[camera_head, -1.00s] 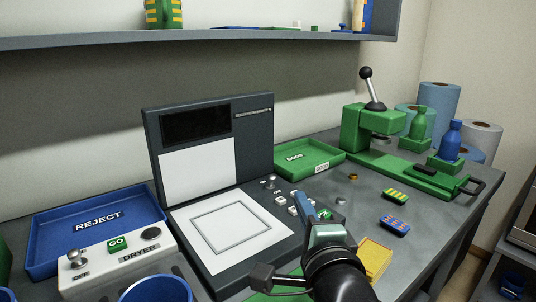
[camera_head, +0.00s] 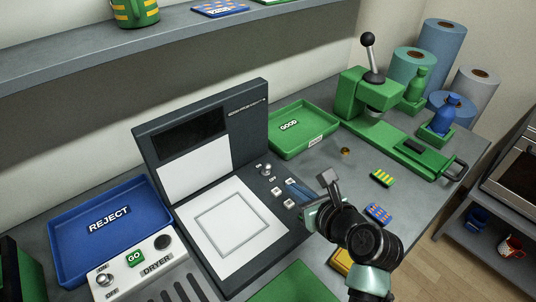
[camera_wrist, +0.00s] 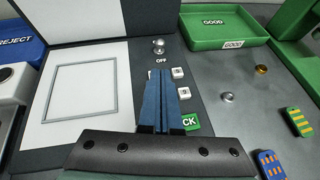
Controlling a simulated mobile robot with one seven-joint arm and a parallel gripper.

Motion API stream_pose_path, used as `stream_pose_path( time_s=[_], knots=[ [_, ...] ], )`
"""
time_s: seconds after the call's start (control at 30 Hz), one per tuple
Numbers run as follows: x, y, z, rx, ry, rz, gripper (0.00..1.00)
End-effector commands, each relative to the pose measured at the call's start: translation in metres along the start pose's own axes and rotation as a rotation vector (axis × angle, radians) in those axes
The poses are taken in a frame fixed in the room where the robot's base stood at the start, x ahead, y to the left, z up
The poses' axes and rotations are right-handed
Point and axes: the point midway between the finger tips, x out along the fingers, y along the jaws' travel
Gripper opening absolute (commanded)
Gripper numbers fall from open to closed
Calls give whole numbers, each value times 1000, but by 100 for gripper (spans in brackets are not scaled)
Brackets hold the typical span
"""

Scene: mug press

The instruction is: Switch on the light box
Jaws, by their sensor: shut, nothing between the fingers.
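The light box (camera_head: 175,187) is a dark hinged unit with white panels and a black, unlit screen (camera_head: 190,133). Its small silver toggle switch (camera_head: 266,168) stands near the hinge, right of the flat white panel, with ON and OFF labels. The wrist view shows the switch (camera_wrist: 158,44) above the word OFF; I cannot tell its lean for sure. My gripper (camera_head: 291,184) is shut and empty, its blue fingers over the button area. In the wrist view the fingertips (camera_wrist: 166,73) point toward the switch, apart from it in the picture, and cover part of the buttons.
The green GOOD tray (camera_head: 302,140) and green press (camera_head: 375,105) stand behind right. The blue REJECT tray (camera_head: 62,240) and dryer box (camera_head: 143,272) are left. An overhead shelf (camera_head: 60,65) crosses the back.

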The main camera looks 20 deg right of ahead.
Motion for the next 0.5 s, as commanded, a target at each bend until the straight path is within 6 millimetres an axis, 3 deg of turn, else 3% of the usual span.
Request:
stream_pose_path(
  time_s=[0.5],
  knots=[
    [-1, -1, -2, 51, 9, 8, 0]
  ],
)
